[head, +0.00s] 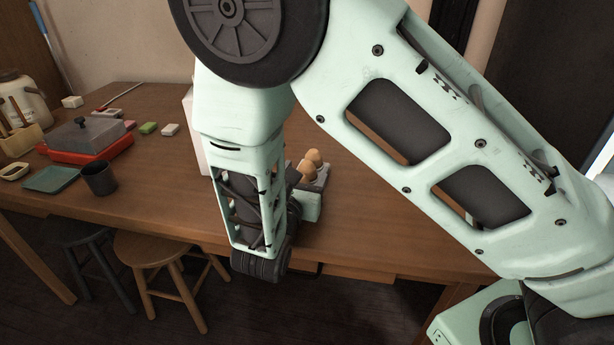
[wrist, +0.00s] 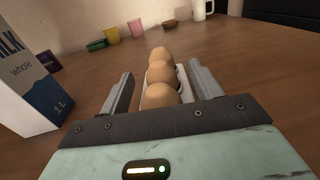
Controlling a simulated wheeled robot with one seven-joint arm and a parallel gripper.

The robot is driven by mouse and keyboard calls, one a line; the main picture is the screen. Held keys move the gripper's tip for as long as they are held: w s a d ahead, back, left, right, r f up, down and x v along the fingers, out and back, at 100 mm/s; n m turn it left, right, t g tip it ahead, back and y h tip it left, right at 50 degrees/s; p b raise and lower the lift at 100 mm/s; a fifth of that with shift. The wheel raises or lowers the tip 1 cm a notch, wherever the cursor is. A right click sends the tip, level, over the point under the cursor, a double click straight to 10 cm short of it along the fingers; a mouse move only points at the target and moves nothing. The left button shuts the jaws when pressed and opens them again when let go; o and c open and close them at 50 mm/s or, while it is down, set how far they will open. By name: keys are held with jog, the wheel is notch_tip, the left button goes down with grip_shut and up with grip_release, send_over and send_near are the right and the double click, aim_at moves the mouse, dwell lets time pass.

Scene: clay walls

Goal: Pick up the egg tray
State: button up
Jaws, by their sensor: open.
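The egg tray (wrist: 181,76) is a pale tray with brown eggs (wrist: 160,73) in a row, standing on the wooden table. In the wrist view it lies between the two fingers of my gripper (wrist: 160,88), which is open, with one finger on each side. I cannot tell whether the fingers touch the tray. In the head view some of the eggs (head: 312,158) show just right of my wrist, and my arm hides most of the tray.
A milk carton (wrist: 32,85) stands close to the left of my gripper. Cups (wrist: 135,28) and a white mug (wrist: 202,9) stand farther back. A red and grey box (head: 88,139), a dark cup (head: 100,178) and a green tray (head: 49,179) are at the table's left. Stools (head: 150,249) stand in front.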

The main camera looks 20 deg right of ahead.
jog(key=c, duration=1.2)
